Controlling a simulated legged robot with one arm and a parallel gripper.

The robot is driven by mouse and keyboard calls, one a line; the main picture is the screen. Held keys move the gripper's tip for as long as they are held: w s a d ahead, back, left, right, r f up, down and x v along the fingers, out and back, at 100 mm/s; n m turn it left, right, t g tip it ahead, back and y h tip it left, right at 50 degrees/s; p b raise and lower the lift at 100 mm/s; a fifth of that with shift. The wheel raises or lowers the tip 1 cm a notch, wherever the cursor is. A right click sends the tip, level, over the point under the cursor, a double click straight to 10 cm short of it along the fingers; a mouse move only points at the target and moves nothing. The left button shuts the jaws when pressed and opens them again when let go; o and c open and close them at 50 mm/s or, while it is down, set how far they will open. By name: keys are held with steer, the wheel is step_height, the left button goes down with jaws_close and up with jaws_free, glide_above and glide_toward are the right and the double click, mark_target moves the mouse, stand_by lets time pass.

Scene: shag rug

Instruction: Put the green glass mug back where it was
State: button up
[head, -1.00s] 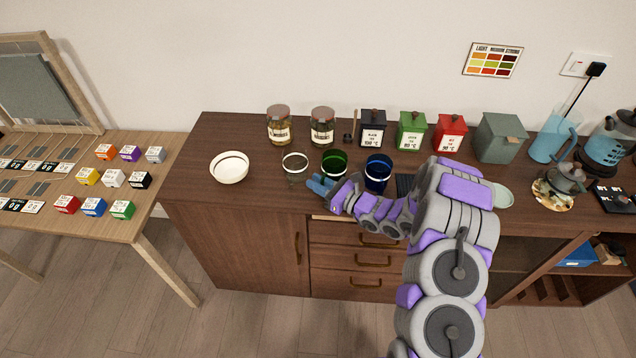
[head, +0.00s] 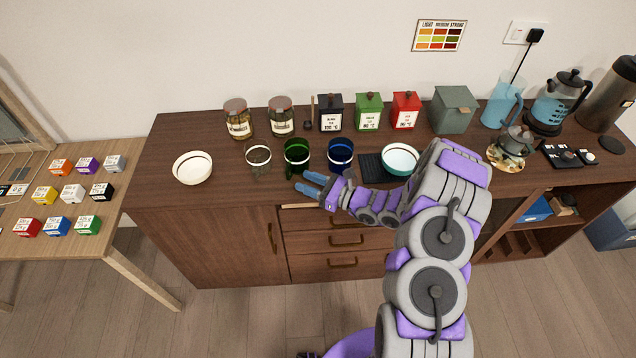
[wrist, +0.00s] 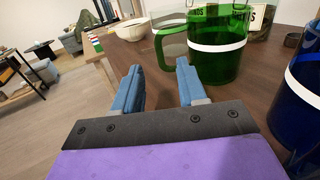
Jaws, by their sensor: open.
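The green glass mug (head: 297,157) stands upright on the wooden cabinet top, between a clear glass mug (head: 258,160) and a blue glass mug (head: 340,155). In the wrist view the green mug (wrist: 215,45) has a white band and stands just beyond my gripper's right finger. My gripper (head: 312,183) is open and empty, in front of the green mug near the cabinet's front edge. In the wrist view my gripper (wrist: 160,85) shows a clear gap between its blue fingers. I cannot tell whether a finger touches the mug.
A white bowl (head: 192,168) stands left of the mugs. Jars (head: 281,117) and black, green and red canisters (head: 368,111) line the back. A dark mat (head: 372,167) and a teal bowl (head: 400,159) are to the right. A side table (head: 100,235) holds small coloured boxes.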

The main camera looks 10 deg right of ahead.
steer(key=shift+p+v, duration=0.3)
steer(key=shift+v, duration=1.5)
steer(key=s+a+r+n+g+h, duration=0.1)
steer(key=s+a+r+n+g, duration=0.4)
steer(key=s+r+n+g, duration=0.4)
steer(key=s+a+r+n+g+h, duration=0.1)
steer(key=s+a+r+n+g, duration=0.5)
steer(key=s+r, duration=0.5)
steer(key=s+d+r+n+t+h, duration=0.1)
steer(key=s+d+n+h, duration=0.3)
steer(key=s+d, duration=0.5)
steer(key=s+d+r+n+t+h, duration=0.1)
steer(key=s+d+n+t+h, duration=0.1)
steer(key=s+d+n+h, duration=0.3)
steer(key=s+d+h, duration=0.4)
steer(key=s, duration=0.2)
steer(key=shift+r+t, duration=0.3)
